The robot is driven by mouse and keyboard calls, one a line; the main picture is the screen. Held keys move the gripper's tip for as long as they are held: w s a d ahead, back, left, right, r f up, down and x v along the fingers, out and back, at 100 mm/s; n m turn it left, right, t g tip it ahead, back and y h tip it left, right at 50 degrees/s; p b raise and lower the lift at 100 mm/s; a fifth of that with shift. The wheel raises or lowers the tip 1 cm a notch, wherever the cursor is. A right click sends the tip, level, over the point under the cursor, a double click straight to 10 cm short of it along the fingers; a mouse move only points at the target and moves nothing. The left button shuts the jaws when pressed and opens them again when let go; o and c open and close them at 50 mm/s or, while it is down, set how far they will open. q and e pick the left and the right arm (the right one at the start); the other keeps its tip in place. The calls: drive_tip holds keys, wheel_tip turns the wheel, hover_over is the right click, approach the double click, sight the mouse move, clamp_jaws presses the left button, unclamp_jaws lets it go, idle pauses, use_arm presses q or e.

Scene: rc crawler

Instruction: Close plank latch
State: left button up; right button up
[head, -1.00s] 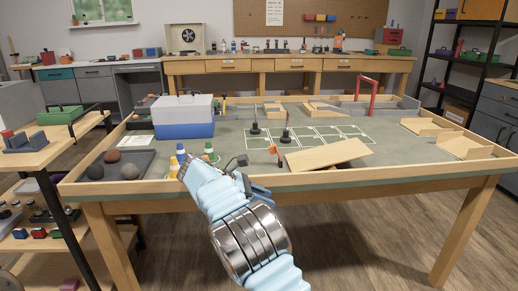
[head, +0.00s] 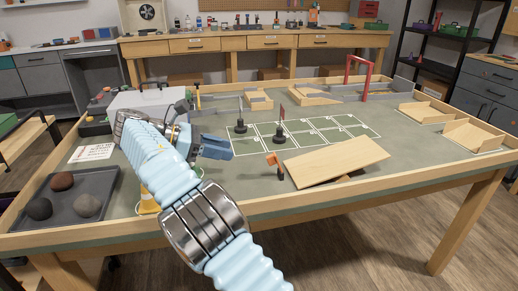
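A light wooden plank (head: 338,160) lies tilted like a ramp near the table's front edge, its right end higher. A small orange piece (head: 273,160), which looks like the plank latch, stands upright at the plank's left end. My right gripper (head: 222,147) has dark blue fingers and is over the table, left of the orange piece and apart from it. Nothing shows between its fingers, but their gap is too unclear to read. My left gripper is not in view.
Two black-based posts (head: 279,136) stand behind the latch on a white-lined grid. A grey tray (head: 66,217) with stones is at front left. A white-lidded box (head: 150,101) is partly hidden by my arm. A red gate (head: 359,68) stands at the back.

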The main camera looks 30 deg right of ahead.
sight(270, 156)
drive_tip(key=x, duration=1.3)
drive_tip(key=shift+d+f, duration=0.15)
drive_tip(key=shift+d, duration=0.2)
clamp_jaws()
